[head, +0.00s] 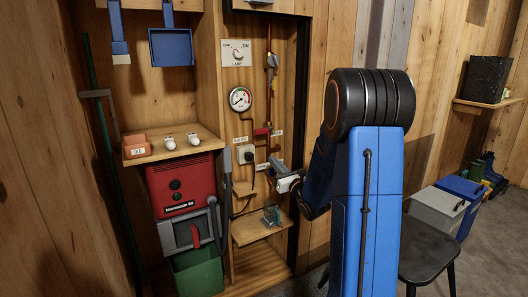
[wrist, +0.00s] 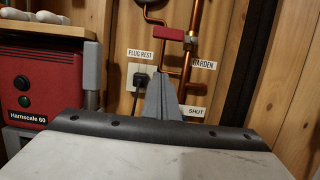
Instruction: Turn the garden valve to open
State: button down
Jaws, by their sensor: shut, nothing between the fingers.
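The garden valve's red handle (head: 262,131) sits on a copper pipe in the open wall cabinet, beside a small label. In the wrist view the red handle (wrist: 172,34) lies roughly level, reaching left from the pipe. A GARDEN label (wrist: 204,63) is just below right of it, and a SHUT label (wrist: 193,111) is lower down. My gripper (head: 274,162) is shut and empty, below the handle and apart from it in the picture. In the wrist view its grey fingers (wrist: 162,76) point up in front of the pipe and hide its lower part.
A pressure gauge (head: 240,98) and a lamp switch (head: 237,52) are above left. A black plug (wrist: 140,80) sits in a socket left of my fingers. A red Harnscale 60 machine (head: 184,184) stands lower left, under a wooden shelf (head: 172,146). The cabinet's dark edge (head: 301,80) is at right.

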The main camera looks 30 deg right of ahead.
aim_at(265, 130)
jog(key=w+r, duration=0.6)
jog(key=w, duration=0.3)
jog(key=shift+a+r, duration=0.15)
jog(key=shift+a, duration=0.05)
dwell(0.4)
